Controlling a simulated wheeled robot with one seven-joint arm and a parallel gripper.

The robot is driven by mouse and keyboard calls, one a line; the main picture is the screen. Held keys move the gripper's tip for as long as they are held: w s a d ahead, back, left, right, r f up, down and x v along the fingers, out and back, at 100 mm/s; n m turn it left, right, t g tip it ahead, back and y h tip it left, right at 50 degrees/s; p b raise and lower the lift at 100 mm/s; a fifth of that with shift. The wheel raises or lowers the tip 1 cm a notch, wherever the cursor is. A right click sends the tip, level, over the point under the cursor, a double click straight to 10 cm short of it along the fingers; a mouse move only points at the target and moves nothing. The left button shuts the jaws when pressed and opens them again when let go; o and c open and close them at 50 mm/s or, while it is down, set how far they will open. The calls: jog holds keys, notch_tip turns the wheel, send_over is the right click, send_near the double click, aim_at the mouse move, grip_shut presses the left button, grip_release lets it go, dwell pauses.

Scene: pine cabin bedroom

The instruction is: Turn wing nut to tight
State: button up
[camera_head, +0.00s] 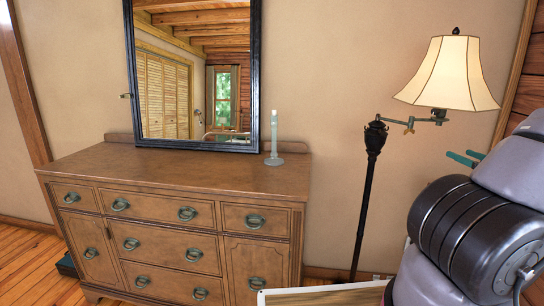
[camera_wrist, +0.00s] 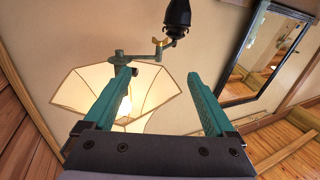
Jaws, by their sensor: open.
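A brass wing nut (camera_head: 409,125) sits on the jointed swing arm of a floor lamp (camera_head: 372,141), just right of the lamp's dark post. In the wrist view the wing nut (camera_wrist: 160,46) shows beyond my fingertips, near the top middle, with the lampshade (camera_wrist: 85,98) behind and between the fingers. My gripper (camera_head: 462,156), with teal fingers, is at the right of the head view, right of and below the wing nut. In the wrist view my gripper (camera_wrist: 158,75) is open and empty, apart from the nut. The nut's exact angle is too small to tell.
The cream lampshade (camera_head: 452,75) hangs above my gripper. A pale-edged panel (camera_head: 325,292) is at the bottom. Bare wall (camera_head: 325,80) lies behind the lamp.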

jog(key=w+a+r+m+g+h, duration=0.1)
jog(key=w+a+r+g+h, duration=0.35)
jog(key=w+r, duration=0.3)
jog(key=s+a+r+m+g+h, duration=0.25)
jog(key=a+r, duration=0.35)
jog(key=a, duration=0.3)
jog(key=s+a+r+m+g+y, duration=0.1)
jog(key=s+a+r+g+y, duration=0.1)
jog(key=s+a, duration=0.8)
jog(key=s+a+r+m+g+y, duration=0.1)
jog(key=s+a+r+y, duration=0.2)
jog(key=s+a, duration=0.7)
jog(key=a+y, duration=0.2)
jog(key=a, duration=0.4)
jog(key=shift+s+a+r+g, duration=0.15)
jog(key=shift+s+r+g, duration=0.05)
jog(key=shift+s+g, duration=0.2)
